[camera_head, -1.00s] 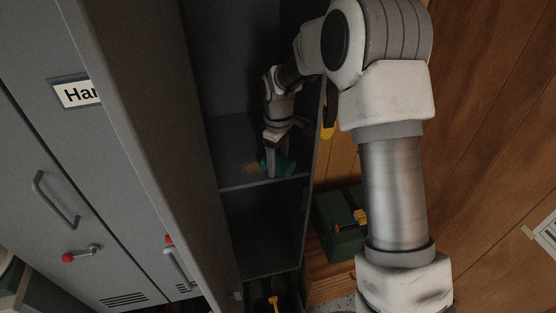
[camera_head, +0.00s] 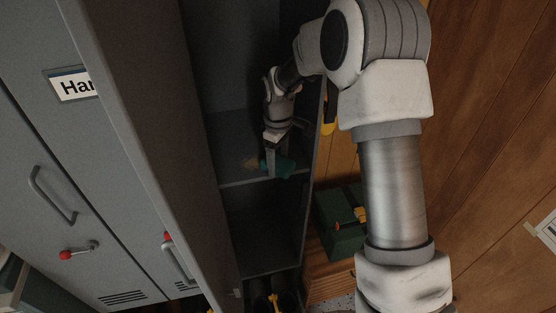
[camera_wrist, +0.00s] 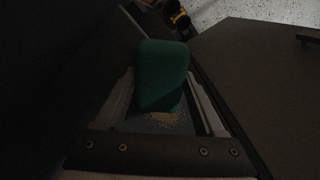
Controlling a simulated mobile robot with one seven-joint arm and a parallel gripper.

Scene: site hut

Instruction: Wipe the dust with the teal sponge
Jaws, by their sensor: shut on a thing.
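The teal sponge (camera_head: 284,166) is at the front of a shelf inside the open grey locker. My gripper (camera_head: 271,168) points down at the shelf and is shut on the sponge. In the wrist view the sponge (camera_wrist: 162,75) stands between the two fingers. A patch of pale tan dust (camera_head: 250,164) lies on the shelf just left of the gripper. Dust specks (camera_wrist: 165,119) also show close to the sponge's near end in the wrist view. Whether the sponge presses on the shelf is too dark to tell.
The locker shelf (camera_head: 238,182) has a front edge close below the sponge. The open grey door (camera_head: 135,130) bounds the left, and the locker's side wall the right. A dark green box (camera_head: 340,226) stands outside at right. A dark compartment (camera_head: 262,235) lies below the shelf.

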